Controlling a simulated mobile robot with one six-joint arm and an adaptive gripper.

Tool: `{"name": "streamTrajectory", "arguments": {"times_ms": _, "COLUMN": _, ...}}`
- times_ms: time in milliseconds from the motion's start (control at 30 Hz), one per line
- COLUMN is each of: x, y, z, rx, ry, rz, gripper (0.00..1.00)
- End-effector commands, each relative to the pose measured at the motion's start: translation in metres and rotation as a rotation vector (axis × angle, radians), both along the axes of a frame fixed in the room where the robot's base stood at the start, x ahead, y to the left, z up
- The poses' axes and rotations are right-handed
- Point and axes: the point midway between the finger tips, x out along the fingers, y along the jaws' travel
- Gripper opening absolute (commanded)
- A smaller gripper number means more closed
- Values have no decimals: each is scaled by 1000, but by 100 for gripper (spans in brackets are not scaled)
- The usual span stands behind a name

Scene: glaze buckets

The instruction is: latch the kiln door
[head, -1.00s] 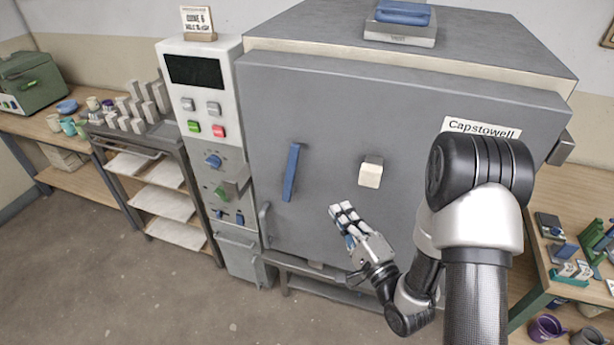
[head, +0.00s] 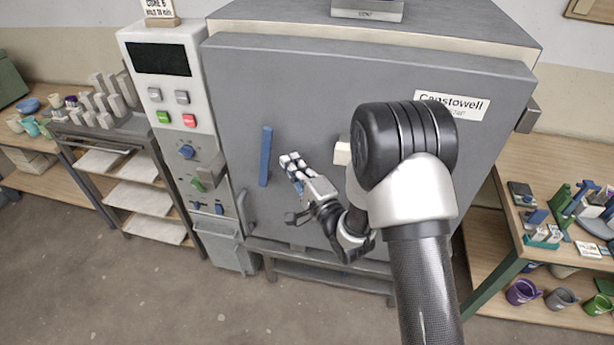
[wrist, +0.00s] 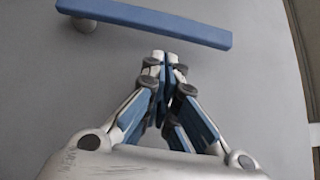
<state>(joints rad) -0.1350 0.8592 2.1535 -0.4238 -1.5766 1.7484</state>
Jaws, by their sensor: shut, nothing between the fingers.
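The kiln door (head: 330,95) is a large grey panel that looks closed against the kiln body. A blue bar handle (head: 265,156) stands upright on its left part. My gripper (head: 291,160) is shut and empty in front of the door, just right of the handle. In the wrist view the fingertips (wrist: 164,55) point toward the blue bar (wrist: 150,18), with a small gap seeming to remain. A cream block (head: 342,153) on the door is partly hidden behind my arm. A grey block-like piece (head: 210,167) sits at the control column beside the door's left edge.
A control panel (head: 166,85) with buttons and knobs stands left of the door. A shelf cart (head: 110,150) is further left. At right, a wooden table (head: 510,215) holds small tools, with several buckets (head: 522,292) below. The floor in front is clear.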

Motion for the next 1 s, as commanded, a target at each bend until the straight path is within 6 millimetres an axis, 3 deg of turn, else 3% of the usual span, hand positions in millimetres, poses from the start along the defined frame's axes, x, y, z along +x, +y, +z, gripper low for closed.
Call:
{"name": "streamTrajectory", "arguments": {"times_ms": 200, "x": 4, "y": 20, "z": 4, "rx": 1, "ry": -1, "rz": 0, "gripper": 0}}
{"name": "streamTrajectory", "arguments": {"times_ms": 1000, "x": 6, "y": 28, "z": 10, "rx": -61, "ry": 12, "rz": -1, "gripper": 0}}
